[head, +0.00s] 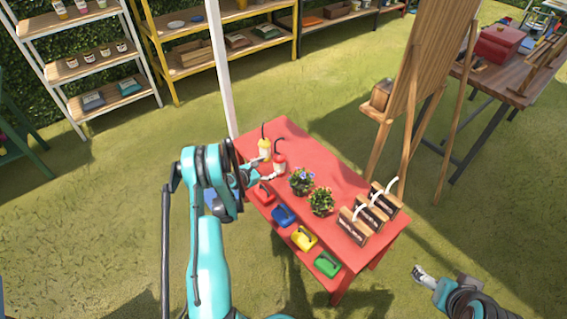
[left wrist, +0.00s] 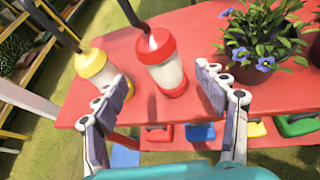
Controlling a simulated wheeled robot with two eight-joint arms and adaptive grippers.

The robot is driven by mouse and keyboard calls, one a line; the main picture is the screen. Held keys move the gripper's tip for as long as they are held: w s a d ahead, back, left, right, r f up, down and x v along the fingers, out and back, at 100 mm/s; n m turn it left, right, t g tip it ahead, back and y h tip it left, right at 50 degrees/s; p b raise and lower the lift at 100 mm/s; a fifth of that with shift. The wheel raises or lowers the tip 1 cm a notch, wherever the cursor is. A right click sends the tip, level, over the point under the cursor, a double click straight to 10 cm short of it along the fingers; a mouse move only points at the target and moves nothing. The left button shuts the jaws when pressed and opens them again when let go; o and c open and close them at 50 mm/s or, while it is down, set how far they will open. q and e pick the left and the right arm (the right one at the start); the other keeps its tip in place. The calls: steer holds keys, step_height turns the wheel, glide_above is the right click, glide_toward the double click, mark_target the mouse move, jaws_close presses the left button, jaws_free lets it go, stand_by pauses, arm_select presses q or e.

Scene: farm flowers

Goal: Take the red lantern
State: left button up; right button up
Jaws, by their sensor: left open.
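The red lantern (head: 279,163) stands at the left end of the red table, with a red cap, a pale body and a dark handle. In the left wrist view the red lantern (left wrist: 160,62) is ahead of and between the fingers. A yellow lantern (head: 264,148) stands just behind it; it also shows in the left wrist view (left wrist: 97,66), beyond the left finger. My left gripper (head: 266,171) is open, close to the red lantern, with nothing between its fingers; its fingers also show in the left wrist view (left wrist: 165,108). My right gripper (head: 424,276) is low at the right, apart from the table.
The red table (head: 330,165) also holds two flower pots (head: 321,203) right of the lanterns and several wooden boxes (head: 370,213). Coloured bins (head: 304,238) sit on its lower shelf. A white post (head: 222,70) rises behind the table's left end. An easel (head: 410,85) stands behind.

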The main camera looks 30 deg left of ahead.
mark_target(276, 167)
arm_select(q)
steer(key=shift+a+f+n, duration=0.2)
steer(key=shift+f+n, duration=0.2)
steer(key=shift+f, duration=0.45)
steer(key=shift+w+f, duration=0.25)
steer(key=shift+f, duration=0.1)
steer(key=shift+b+x, duration=0.5)
steer(key=shift+x, duration=0.35)
steer(key=b+x, duration=0.1)
steer(key=x, duration=0.1)
steer(key=d+b+x, duration=0.1)
steer(key=x, duration=0.2)
steer(key=shift+w, duration=0.3)
steer(key=shift+r, duration=0.15)
steer(key=shift+c, duration=0.4)
arm_select(e)
steer(key=f, duration=0.3)
steer(key=shift+w+f, duration=0.25)
steer(key=shift+w, duration=0.05)
arm_select(q)
steer(key=c, duration=1.4)
